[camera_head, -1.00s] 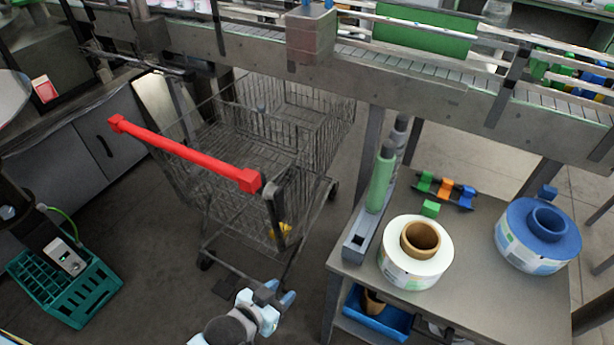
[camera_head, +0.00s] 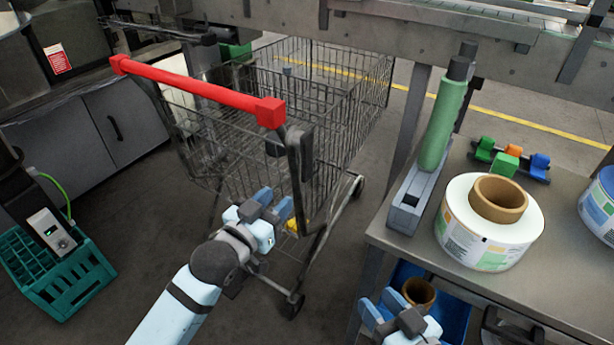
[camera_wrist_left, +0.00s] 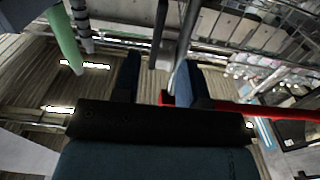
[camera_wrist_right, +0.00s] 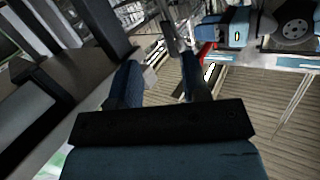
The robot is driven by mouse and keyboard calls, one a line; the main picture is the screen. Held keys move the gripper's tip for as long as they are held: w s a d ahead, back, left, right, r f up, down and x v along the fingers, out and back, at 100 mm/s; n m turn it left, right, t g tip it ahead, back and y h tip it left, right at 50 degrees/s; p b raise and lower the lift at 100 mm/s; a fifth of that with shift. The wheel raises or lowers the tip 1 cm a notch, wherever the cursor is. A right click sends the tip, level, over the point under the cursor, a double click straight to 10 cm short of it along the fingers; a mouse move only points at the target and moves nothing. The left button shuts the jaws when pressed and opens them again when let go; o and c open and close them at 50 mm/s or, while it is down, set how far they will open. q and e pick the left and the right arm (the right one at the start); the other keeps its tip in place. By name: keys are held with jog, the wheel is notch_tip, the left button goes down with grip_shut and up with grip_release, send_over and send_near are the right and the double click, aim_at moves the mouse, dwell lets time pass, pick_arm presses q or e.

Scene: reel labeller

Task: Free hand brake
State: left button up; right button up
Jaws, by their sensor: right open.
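A wire shopping cart (camera_head: 330,95) with a red push handle (camera_head: 200,88) stands on the floor left of the workbench. A dark part (camera_head: 305,150), possibly the hand brake, is at the handle's right end. My left gripper (camera_head: 274,204) is below that end, beside the cart frame. In the left wrist view its fingers (camera_wrist_left: 157,80) are apart, with a grey upright bar (camera_wrist_left: 160,40) beyond the gap; I see no grip on it. My right gripper (camera_head: 388,312) is open and empty, low by the bench's front-left corner; its fingers (camera_wrist_right: 163,85) also show in the right wrist view.
The workbench (camera_head: 420,235) carries a white label reel (camera_head: 470,240) and a green cylinder on a stand (camera_head: 441,125). A blue bin (camera_head: 452,318) is beneath. A teal crate (camera_head: 60,285) lies left. A yellow part (camera_head: 299,226) is low on the cart.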

aim_at(303, 174)
pick_arm(q)
jog(key=b+x, duration=0.2)
jog(key=x, duration=0.9)
jog(key=shift+b, duration=0.35)
jog(key=shift+w+d, duration=0.25)
jog(key=shift+w, duration=0.15)
pick_arm(e)
jog(key=shift+a+r+t+y, duration=0.35)
jog(key=shift+r+t, duration=0.1)
jog(key=shift+r, duration=0.5)
jog(key=shift+a+r+t+y, duration=0.3)
jog(key=shift+r+t+y, duration=0.1)
jog(key=shift+r, duration=0.5)
jog(key=shift+a+r+t+y, duration=0.35)
jog(key=shift+r+t, duration=0.1)
jog(key=shift+r, duration=0.5)
pick_arm(q)
grip_shut()
pick_arm(e)
jog(key=shift+w+f, duration=0.1)
